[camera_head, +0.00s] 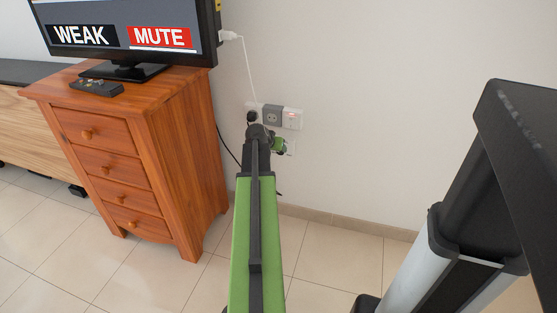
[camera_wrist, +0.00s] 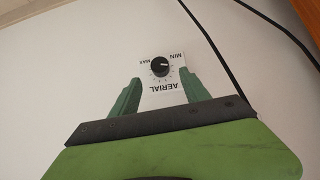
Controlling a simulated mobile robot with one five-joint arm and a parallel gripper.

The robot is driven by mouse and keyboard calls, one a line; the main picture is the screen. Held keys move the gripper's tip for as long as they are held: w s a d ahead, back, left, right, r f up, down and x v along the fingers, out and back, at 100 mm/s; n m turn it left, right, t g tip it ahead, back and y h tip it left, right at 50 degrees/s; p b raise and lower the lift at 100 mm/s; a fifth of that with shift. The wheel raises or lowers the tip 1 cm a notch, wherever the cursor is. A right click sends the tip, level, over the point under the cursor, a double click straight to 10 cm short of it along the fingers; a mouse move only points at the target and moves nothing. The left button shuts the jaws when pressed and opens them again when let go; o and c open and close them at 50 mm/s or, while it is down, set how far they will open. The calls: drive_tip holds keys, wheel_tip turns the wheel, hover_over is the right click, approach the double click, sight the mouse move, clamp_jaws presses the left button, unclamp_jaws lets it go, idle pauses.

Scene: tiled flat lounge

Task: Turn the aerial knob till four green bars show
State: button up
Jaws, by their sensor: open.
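The aerial knob (camera_wrist: 160,67) is a small round black dial with a white mark, on a white wall plate (camera_wrist: 160,93) lettered AERIAL, MIN and MAX, which appears upside down in the wrist view. My gripper (camera_wrist: 159,77) is open, its green fingers on either side of the plate, and the knob lies just beyond their tips. Nothing is between the fingers. In the head view my gripper (camera_head: 278,145) is by the wall and the knob is hidden. The television (camera_head: 125,35) reads WEAK and MUTE; its upper screen is cut off and no green bars show.
A wooden drawer cabinet (camera_head: 140,150) stands left of my arm, with a remote (camera_head: 97,87) on top. Wall sockets (camera_head: 291,119) and a white cable (camera_head: 246,70) are above my gripper. A black cable (camera_wrist: 215,50) runs beside the plate.

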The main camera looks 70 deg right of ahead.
drive_tip(key=b+x, duration=0.3)
drive_tip(key=x, duration=0.4)
drive_tip(key=shift+d, duration=0.1)
clamp_jaws()
